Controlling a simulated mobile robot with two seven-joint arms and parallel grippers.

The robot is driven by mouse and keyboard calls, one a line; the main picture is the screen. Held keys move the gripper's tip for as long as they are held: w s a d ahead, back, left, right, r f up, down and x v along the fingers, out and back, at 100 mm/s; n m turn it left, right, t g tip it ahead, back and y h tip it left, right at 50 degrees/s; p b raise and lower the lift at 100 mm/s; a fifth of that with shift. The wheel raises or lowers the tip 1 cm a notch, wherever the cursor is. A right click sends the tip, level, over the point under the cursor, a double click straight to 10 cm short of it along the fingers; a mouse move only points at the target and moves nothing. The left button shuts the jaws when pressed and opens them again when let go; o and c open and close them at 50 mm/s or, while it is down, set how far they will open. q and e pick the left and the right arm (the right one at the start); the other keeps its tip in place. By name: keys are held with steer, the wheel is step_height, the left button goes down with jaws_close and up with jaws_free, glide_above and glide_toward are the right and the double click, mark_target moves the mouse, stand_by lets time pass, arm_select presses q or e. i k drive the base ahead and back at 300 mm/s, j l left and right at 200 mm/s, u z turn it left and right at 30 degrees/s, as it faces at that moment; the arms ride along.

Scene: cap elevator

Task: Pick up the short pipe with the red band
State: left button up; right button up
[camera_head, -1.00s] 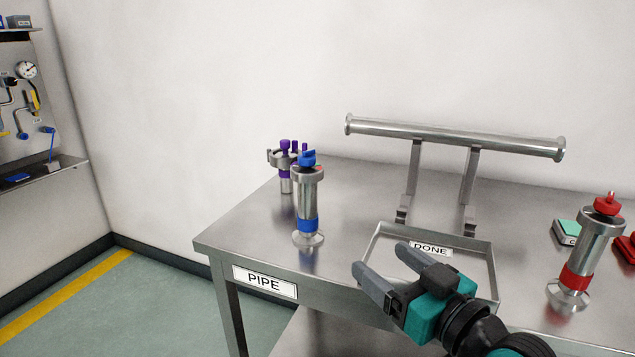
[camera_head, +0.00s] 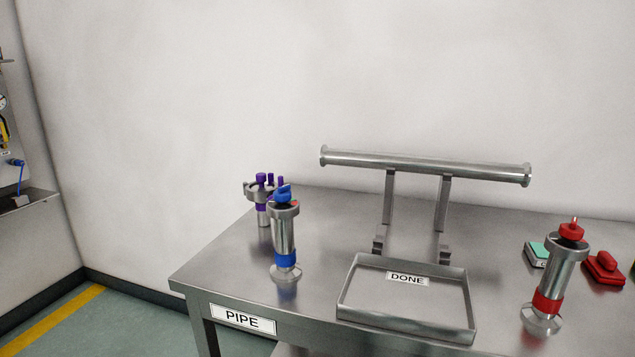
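The short pipe with the red band (camera_head: 547,300) stands upright on its flanged foot at the right of the metal table. Its band is near the lower end, and a red fitting (camera_head: 572,231) sits at its top. A similar upright pipe with a blue band (camera_head: 284,245) and a blue top stands at the left of the table. Neither of my grippers shows in the view.
An empty-looking tray marked DONE (camera_head: 345,293) lies between the two pipes. Behind it a long pipe (camera_head: 425,166) rests on a stand. A purple-topped fitting (camera_head: 264,207) stands at the back left. A green-topped block (camera_head: 537,252) and a red block (camera_head: 605,267) lie at the right.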

mark_target(542, 314)
steer(key=z, duration=1.25)
